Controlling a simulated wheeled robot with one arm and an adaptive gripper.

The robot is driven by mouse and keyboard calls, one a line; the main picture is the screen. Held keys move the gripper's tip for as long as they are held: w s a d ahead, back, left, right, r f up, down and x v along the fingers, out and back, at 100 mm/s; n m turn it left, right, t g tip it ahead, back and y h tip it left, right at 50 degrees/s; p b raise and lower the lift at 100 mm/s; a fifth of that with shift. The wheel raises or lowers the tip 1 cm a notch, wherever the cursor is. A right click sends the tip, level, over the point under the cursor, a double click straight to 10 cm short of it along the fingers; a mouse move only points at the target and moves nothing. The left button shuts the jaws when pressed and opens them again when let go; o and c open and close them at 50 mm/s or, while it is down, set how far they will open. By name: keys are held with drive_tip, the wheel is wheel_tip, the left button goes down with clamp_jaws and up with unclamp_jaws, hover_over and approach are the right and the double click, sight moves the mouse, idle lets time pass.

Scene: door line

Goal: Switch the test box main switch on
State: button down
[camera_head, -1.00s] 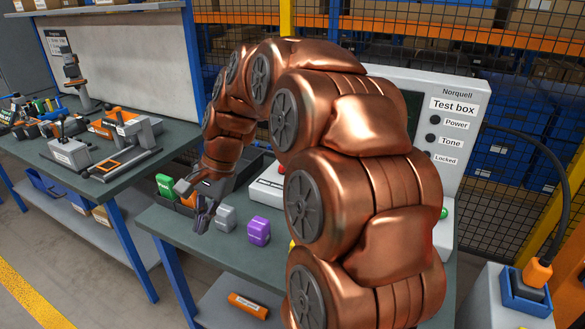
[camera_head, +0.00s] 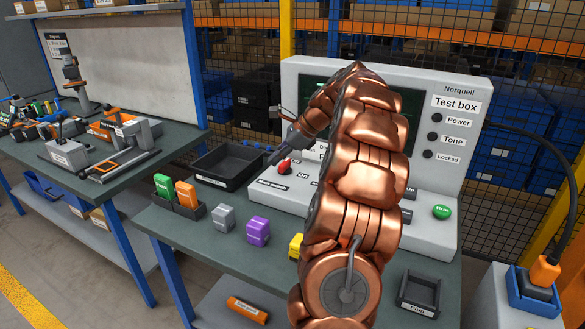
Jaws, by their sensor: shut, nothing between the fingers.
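The test box (camera_head: 455,150) stands at the back of the bench, its Power, Tone and Locked lamps dark. On the left of its sloped front panel is a red switch (camera_head: 284,167), with a label below it too small to read; I take it for the main switch. My gripper (camera_head: 273,160) is shut and empty, pointing down just above and left of the red switch. I cannot tell whether the fingertips touch it. My copper arm hides the middle of the panel and much of the screen. A green Run button (camera_head: 441,212) sits at the panel's right.
A dark empty tray (camera_head: 228,168) lies left of the box. Green (camera_head: 164,186) and orange (camera_head: 187,194) blocks stand in a small holder. Grey (camera_head: 223,217), purple (camera_head: 258,231) and yellow (camera_head: 296,246) blocks stand along the bench front. An empty Plug tray (camera_head: 418,294) is at front right.

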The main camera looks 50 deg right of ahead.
sight(285, 169)
drive_tip(key=s+d+f+m+t+h, duration=0.1)
drive_tip(key=s+d+m, duration=0.1)
drive_tip(key=d, duration=0.6)
drive_tip(key=s+d+f+m+h+b, duration=0.1)
drive_tip(key=s+d+f+m, duration=0.1)
drive_tip(key=d, duration=0.5)
drive_tip(key=shift+s+d+m+t, duration=0.4)
drive_tip(key=shift+s+m, duration=0.15)
drive_tip(key=shift+m, duration=0.45)
drive_tip(key=shift+a+f, duration=0.1)
drive_tip(key=p+x, duration=0.1)
drive_tip(key=x, duration=0.8)
drive_tip(key=shift+w+a+f, duration=0.15)
drive_tip(key=w, duration=0.1)
drive_tip(key=w+p, duration=0.1)
drive_tip(key=w, duration=0.1)
drive_tip(key=shift+a+f, duration=0.15)
drive_tip(key=shift+a, duration=0.25)
drive_tip(key=shift+w+a, duration=0.15)
drive_tip(key=shift+w, duration=0.45)
drive_tip(key=shift+p, duration=0.55)
